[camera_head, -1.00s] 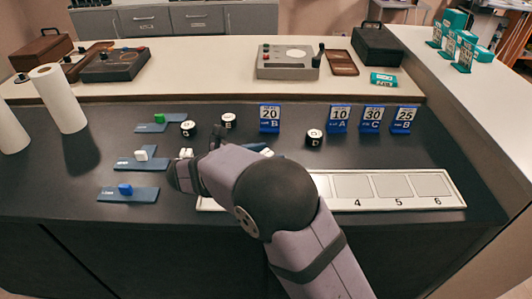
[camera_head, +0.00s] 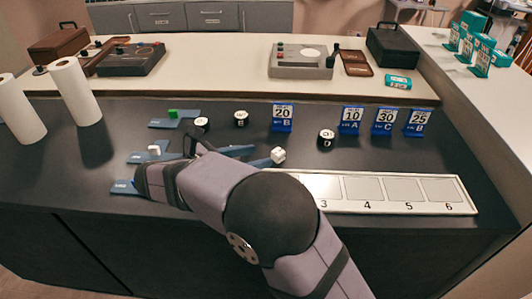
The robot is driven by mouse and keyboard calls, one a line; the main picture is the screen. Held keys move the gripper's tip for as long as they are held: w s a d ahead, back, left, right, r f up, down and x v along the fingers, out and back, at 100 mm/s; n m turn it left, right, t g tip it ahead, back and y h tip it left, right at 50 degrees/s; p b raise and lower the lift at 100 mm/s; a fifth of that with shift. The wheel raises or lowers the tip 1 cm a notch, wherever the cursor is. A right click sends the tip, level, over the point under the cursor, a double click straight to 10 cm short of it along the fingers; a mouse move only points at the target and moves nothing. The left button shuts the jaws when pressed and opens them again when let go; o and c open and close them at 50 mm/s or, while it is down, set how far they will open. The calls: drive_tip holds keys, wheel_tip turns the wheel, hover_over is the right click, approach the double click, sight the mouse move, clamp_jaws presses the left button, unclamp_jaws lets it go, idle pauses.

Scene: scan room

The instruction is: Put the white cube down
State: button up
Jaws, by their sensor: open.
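One white cube (camera_head: 154,149) sits on a blue plate (camera_head: 136,158) at the left of the dark counter. Another white cube (camera_head: 278,155) sits at a blue plate (camera_head: 262,162) just right of my arm. My gripper (camera_head: 194,144) shows only as small dark parts beyond my wrist, between these two cubes. It is open. My arm hides most of it and the counter under it, so I cannot see whether anything lies between the fingers.
A green cube (camera_head: 173,113) is on a blue plate behind. Several black-and-white round pieces (camera_head: 326,137) and blue number cards (camera_head: 351,120) stand farther back. A numbered white tray (camera_head: 455,193) lies at the right front. Paper rolls (camera_head: 75,90) stand at left.

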drive_tip(key=shift+v, duration=1.45)
